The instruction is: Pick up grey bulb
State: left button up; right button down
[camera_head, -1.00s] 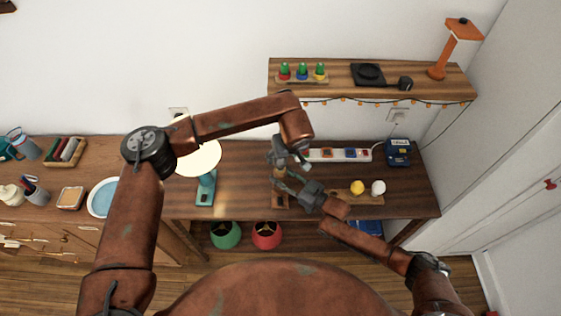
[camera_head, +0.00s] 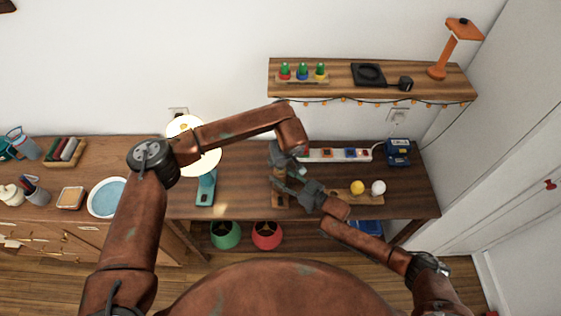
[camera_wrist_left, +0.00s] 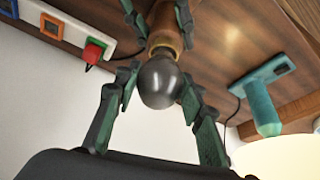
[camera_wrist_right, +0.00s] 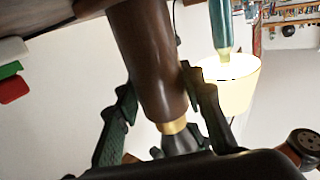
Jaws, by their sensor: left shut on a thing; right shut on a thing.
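The grey bulb (camera_wrist_left: 158,82) is dark and glossy, between the fingers of my left gripper (camera_wrist_left: 155,100) in the left wrist view. It meets the brass socket of a brown wooden lamp stand (camera_wrist_right: 150,62); whether it is still seated cannot be told. My left gripper is shut on the bulb and also shows in the head view (camera_head: 283,160). My right gripper (camera_head: 281,180) is shut on the wooden stand just beside the socket. In the right wrist view its fingers (camera_wrist_right: 163,108) flank the stand, and part of the bulb (camera_wrist_right: 182,142) shows beyond the brass.
A teal lamp (camera_head: 205,188) with a white shade stands left of the grippers. A yellow bulb (camera_head: 357,187) and a white bulb (camera_head: 378,187) sit on a wooden holder at right. A power strip (camera_head: 340,154) lies behind. Green and red shades are below the table.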

pick_arm(q)
jog(key=c, duration=0.5)
jog(key=shift+r, duration=0.1)
notch_tip(320, 180, up, 10)
jog(key=shift+f, duration=0.1)
pick_arm(e)
jog(key=c, duration=1.2)
grip_release()
jog(key=v, duration=1.2)
